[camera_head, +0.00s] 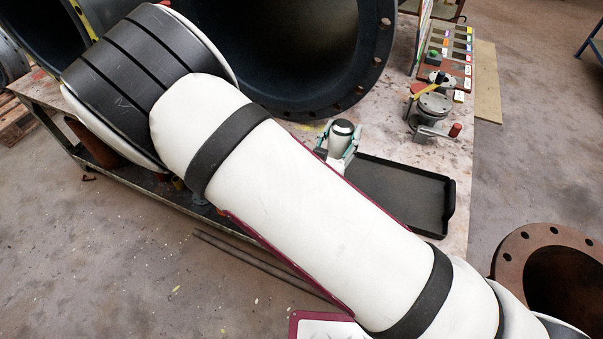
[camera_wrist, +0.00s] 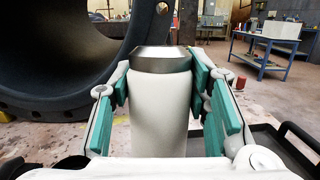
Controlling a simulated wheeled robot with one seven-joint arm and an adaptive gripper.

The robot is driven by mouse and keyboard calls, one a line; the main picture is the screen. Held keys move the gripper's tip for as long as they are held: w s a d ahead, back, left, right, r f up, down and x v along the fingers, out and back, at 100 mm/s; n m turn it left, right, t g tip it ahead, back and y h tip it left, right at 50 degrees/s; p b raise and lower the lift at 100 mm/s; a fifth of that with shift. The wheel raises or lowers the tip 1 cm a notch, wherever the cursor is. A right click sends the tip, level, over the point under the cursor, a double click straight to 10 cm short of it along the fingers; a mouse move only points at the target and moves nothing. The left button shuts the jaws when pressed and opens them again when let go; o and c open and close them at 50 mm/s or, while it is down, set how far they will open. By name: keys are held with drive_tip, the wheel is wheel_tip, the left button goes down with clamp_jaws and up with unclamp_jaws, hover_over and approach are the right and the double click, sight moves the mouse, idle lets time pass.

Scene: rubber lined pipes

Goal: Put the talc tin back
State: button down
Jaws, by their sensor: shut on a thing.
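The talc tin (camera_wrist: 160,115) is a white cylinder with a silver-grey cap, upright between the teal finger pads of my gripper (camera_wrist: 163,92) in the wrist view. The pads close on its two sides. My own arm crosses the head view and hides part of the tray. The tin's base is hidden, so I cannot tell whether it touches anything below.
Large black-lined pipes (camera_head: 385,60) stand behind on the worktable (camera_head: 455,150). A metal device with a red-ended handle (camera_head: 434,105) and a rack with coloured labels (camera_head: 455,50) are at the back right. A rusty flange (camera_head: 510,255) is at lower right.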

drive_tip(key=s+a+f+t+b, duration=0.1)
drive_tip(key=s+a+f+b, duration=0.75)
drive_tip(key=a+b, duration=0.3)
drive_tip(key=shift+h, duration=0.3)
drive_tip(key=w+f+b, duration=0.1)
drive_tip(key=w+f, duration=0.1)
drive_tip(key=w, duration=0.3)
drive_tip(key=w+f+b, duration=0.1)
drive_tip(key=w+b, duration=0.1)
drive_tip(key=w, duration=0.3)
drive_tip(key=w+f+b, duration=0.1)
drive_tip(key=w+f, duration=0.1)
drive_tip(key=w, duration=0.4)
drive_tip(key=shift+d+f+b, duration=0.35)
drive_tip(key=shift+d+b, duration=0.05)
drive_tip(key=shift+s+f, duration=0.1)
drive_tip(key=shift+f, duration=0.3)
